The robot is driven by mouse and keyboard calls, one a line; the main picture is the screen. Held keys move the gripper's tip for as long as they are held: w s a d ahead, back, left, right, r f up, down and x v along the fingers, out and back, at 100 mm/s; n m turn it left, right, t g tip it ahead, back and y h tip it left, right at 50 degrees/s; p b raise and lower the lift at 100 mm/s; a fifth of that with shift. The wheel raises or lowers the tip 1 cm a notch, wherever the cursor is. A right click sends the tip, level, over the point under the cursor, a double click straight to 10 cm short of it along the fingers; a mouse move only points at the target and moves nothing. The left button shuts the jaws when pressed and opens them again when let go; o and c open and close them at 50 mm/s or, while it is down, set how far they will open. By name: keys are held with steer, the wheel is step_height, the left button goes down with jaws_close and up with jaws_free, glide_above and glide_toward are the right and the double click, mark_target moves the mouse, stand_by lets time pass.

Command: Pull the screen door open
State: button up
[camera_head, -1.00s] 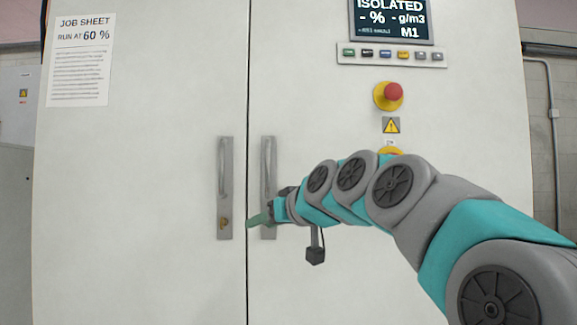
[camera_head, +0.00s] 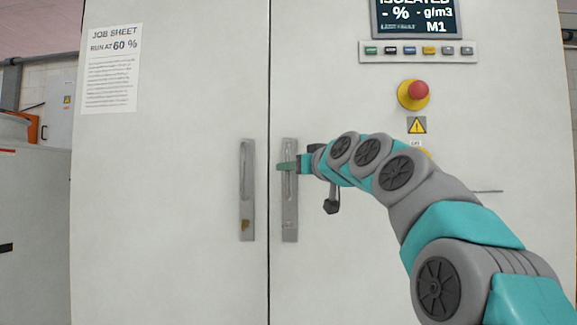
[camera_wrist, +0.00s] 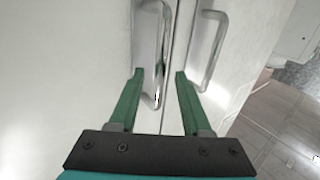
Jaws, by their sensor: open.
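The screen door (camera_head: 340,265) is the right-hand white cabinet door, with a screen (camera_head: 415,18) at its top. It appears shut against the left door at the seam. Its grey vertical handle (camera_head: 290,215) stands just right of the seam. My gripper (camera_head: 285,166) is at the upper part of this handle and hides part of it. In the wrist view my open green fingers (camera_wrist: 158,95) lie either side of a metal bar handle (camera_wrist: 165,45). I cannot tell whether they touch it.
The left door (camera_head: 170,200) has its own handle (camera_head: 247,185), close by, and a job sheet (camera_head: 111,70). A red emergency button (camera_head: 417,91) and a row of small buttons (camera_head: 415,51) sit above my arm. Floor (camera_wrist: 275,105) shows beyond the cabinet in the wrist view.

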steer(key=shift+x, duration=1.3)
steer(key=shift+c, duration=0.2)
jaws_close()
